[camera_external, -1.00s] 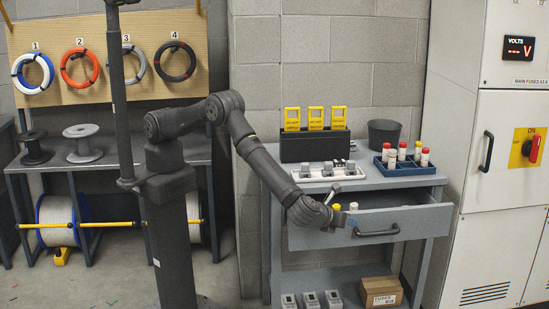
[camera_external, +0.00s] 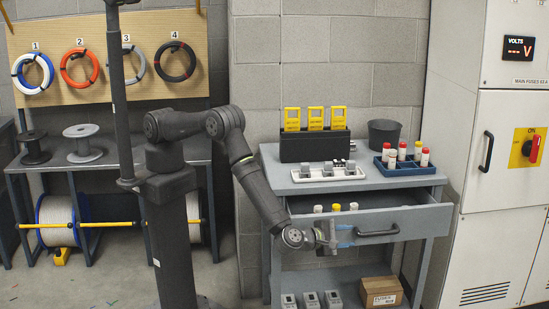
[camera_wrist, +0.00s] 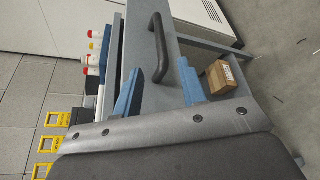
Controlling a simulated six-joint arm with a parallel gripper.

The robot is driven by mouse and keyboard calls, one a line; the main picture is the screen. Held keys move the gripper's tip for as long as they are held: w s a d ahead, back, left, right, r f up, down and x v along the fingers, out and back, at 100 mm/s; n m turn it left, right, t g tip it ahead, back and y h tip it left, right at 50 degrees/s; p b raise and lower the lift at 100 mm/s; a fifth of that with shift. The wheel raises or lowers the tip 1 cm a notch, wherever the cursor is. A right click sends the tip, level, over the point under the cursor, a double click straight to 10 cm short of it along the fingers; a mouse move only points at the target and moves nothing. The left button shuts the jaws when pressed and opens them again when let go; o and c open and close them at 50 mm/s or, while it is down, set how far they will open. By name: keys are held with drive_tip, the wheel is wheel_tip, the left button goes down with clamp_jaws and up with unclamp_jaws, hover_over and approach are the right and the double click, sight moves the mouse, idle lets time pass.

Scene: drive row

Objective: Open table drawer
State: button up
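The table drawer (camera_external: 420,226) is part of the grey table and stands pulled out, with several white and yellow capped items (camera_external: 335,208) showing inside it. Its dark bar handle (camera_external: 378,232) is on the front face. My gripper (camera_external: 350,236) is in front of the drawer face, just left of the handle. In the wrist view, the two blue fingers of my gripper (camera_wrist: 160,88) are spread apart with nothing between them. The handle (camera_wrist: 158,48) lies ahead of the fingertips, apart from them.
A cardboard box (camera_external: 381,291) sits on the lower shelf. A white cabinet (camera_external: 505,190) stands right.

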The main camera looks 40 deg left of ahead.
sight(374, 234)
drive_tip(key=x, duration=1.2)
clamp_jaws()
